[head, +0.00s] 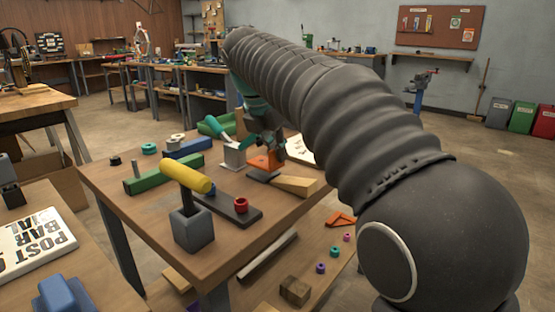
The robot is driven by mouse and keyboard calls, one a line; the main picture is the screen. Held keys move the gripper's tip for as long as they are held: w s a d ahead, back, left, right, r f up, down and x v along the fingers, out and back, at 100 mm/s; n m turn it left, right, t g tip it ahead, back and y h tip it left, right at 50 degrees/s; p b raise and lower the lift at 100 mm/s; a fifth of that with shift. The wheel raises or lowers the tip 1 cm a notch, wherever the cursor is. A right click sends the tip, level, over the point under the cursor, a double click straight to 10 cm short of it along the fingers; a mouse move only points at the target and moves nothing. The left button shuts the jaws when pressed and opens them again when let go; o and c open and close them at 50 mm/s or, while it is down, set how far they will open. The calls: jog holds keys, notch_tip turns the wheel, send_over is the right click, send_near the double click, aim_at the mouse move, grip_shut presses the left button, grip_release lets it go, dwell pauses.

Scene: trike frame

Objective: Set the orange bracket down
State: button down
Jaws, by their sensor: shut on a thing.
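The orange bracket (264,162) is at the far right part of the wooden worktable, just below my gripper (267,145). My gripper points down and is shut on the bracket, though its fingertips are small and partly hidden in this view. The bracket is right above or on a dark flat piece (261,177); I cannot tell whether they touch. A second orange angled piece (341,219) lies lower down, to the right of the table top.

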notch_tip(320, 180, down, 2)
jog(key=shift+f, duration=0.1)
jog(key=c, duration=1.3)
grip_release()
jog(key=p+v, duration=0.3)
jog(key=v, duration=0.9)
jog(key=shift+w, duration=0.1)
